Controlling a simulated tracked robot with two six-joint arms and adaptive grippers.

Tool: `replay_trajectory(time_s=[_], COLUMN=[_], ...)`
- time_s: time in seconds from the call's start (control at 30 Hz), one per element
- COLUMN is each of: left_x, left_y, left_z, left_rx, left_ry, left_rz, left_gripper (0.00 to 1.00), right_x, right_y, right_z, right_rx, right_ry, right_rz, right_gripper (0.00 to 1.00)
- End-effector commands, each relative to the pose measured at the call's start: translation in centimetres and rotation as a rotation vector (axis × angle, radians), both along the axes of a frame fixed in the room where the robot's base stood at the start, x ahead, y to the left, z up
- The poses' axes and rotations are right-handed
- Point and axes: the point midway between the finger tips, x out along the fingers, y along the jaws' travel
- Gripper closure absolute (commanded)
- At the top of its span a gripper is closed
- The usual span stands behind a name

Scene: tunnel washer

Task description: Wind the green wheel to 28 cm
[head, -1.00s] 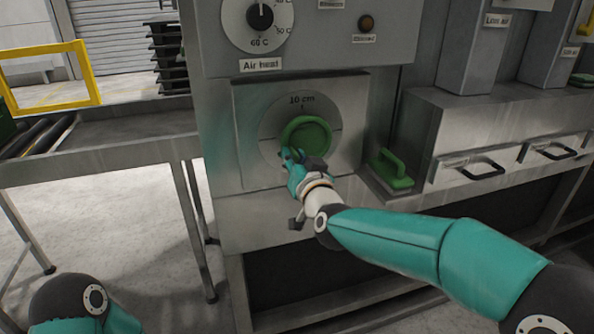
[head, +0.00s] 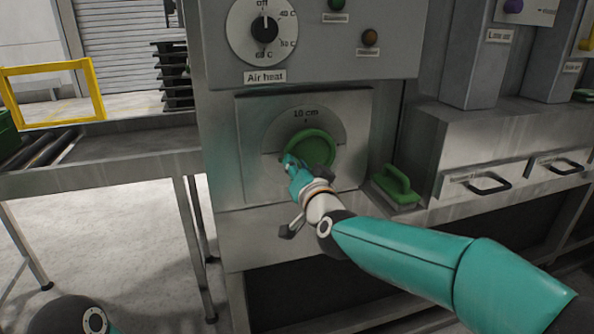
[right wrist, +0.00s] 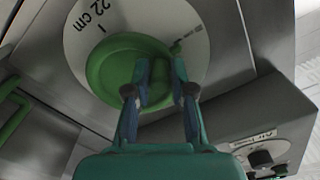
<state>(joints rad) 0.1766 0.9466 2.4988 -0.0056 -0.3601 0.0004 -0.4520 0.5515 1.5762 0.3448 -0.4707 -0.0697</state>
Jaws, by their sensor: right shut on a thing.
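The green wheel (head: 312,140) sits on a round plate on the front of the grey machine, under the Air heat dial. A "10 cm" mark shows above the wheel on the plate (head: 290,124). In the right wrist view, the wheel (right wrist: 108,68) fills the middle, and a "22 cm" mark shows on the plate (right wrist: 82,38). My right gripper (head: 303,166) is shut on the wheel's rim, at the lower part in the head view; its two fingers (right wrist: 160,72) straddle the rim in the right wrist view. The fingers hide part of the wheel and plate. My left gripper is out of view.
The Air heat dial (head: 265,28) is above. A green-handled block (head: 397,186) rests on the ledge right of the wheel. Drawers with black handles (head: 490,184) are further right. A roller table (head: 110,148) with a yellow frame (head: 52,92) stands left.

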Motion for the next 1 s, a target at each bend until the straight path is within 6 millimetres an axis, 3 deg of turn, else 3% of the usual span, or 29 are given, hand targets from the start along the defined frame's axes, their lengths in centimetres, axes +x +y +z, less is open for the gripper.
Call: replay_trajectory(time_s=[0.03,0.6,0.63,0.77,1.0], left_x=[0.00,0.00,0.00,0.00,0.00], left_y=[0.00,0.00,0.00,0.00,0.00], left_z=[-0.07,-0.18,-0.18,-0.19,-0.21], left_rx=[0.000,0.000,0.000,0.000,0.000], left_ry=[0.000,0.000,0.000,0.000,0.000], left_rz=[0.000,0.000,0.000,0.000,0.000], left_gripper=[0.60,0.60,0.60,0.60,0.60], right_x=[0.01,0.04,0.04,0.04,0.04], right_y=[-0.17,-0.22,-0.22,-0.17,-0.12], right_z=[0.90,0.97,0.97,0.77,0.44], right_rx=[0.013,0.035,0.035,0.034,0.032], right_ry=[-0.016,-0.007,-0.007,-0.003,0.004], right_rz=[-0.005,-0.006,-0.006,-0.005,-0.003], right_gripper=[1.00,1.00,0.76,0.54,0.53])
